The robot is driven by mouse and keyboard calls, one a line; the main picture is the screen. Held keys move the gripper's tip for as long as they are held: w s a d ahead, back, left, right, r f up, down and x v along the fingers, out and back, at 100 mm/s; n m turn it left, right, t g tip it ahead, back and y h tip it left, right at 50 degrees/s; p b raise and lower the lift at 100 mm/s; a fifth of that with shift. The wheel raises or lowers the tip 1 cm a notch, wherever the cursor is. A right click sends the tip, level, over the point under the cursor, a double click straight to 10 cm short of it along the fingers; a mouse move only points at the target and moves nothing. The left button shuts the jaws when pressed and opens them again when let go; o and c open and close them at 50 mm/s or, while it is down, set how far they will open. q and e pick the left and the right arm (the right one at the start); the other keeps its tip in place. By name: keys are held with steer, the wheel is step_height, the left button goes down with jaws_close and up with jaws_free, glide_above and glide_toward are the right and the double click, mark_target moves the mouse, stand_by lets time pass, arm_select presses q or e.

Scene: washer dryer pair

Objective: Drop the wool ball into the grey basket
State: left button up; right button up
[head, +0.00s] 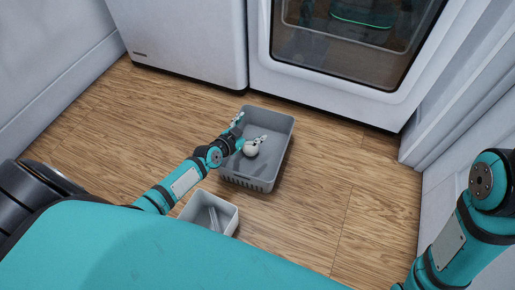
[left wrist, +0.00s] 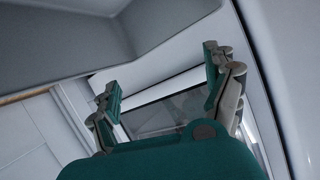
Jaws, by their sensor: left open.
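The grey basket (head: 248,182) stands on the wooden floor in front of the white appliances. A small, round, whitish ball (head: 251,149), which looks like the wool ball, appears within the basket's outline, beside my left gripper. I cannot tell whether it rests on the basket's bottom. My left gripper (head: 250,127) is over the basket with its fingers spread. In the left wrist view the same gripper (left wrist: 162,74) has its fingers wide apart with nothing between them, and the ball does not show there. My right arm is at the right edge, its gripper out of frame.
A smaller grey bin (head: 230,222) with something pale inside stands nearer me, partly hidden by my body. A white appliance (head: 190,50) and another with a glass door (head: 345,45) stand close behind the basket. The wooden floor (head: 330,200) to the right is clear.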

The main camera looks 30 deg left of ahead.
arm_select(q)
steer(key=shift+s, duration=0.1)
steer(key=v, duration=1.2)
